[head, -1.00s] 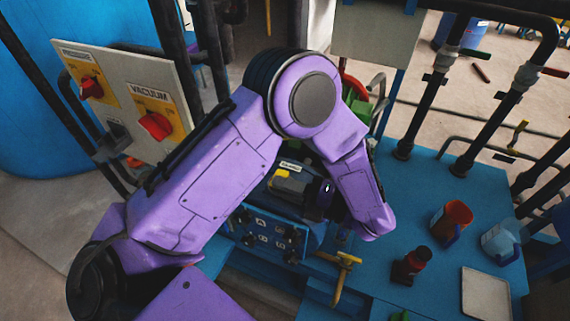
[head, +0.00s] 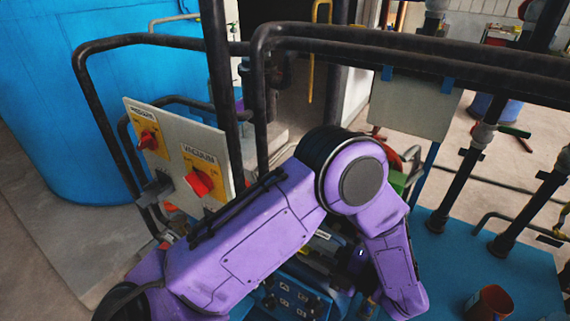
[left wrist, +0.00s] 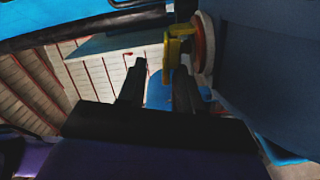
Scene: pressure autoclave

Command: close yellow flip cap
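In the left wrist view a yellow part (left wrist: 174,47), which looks like the flip cap, stands by a round red-and-white rim (left wrist: 203,45) on a large dark blue-grey body. Whether the cap is open or shut I cannot tell. My left gripper (left wrist: 162,76) points toward it. Its two black fingers are apart with no object clearly held between them. The yellow part shows just beyond the right finger; contact is unclear. In the head view my purple left arm covers the middle, and the gripper and cap cannot be made out. My right gripper is not in view.
A panel with red knobs (head: 200,184) stands left of my arm, before a large blue tank (head: 100,110). Black pipes (head: 400,45) cross behind the arm. A blue table (head: 480,265) lies at right, with a red-brown cup (head: 488,303) near the bottom edge.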

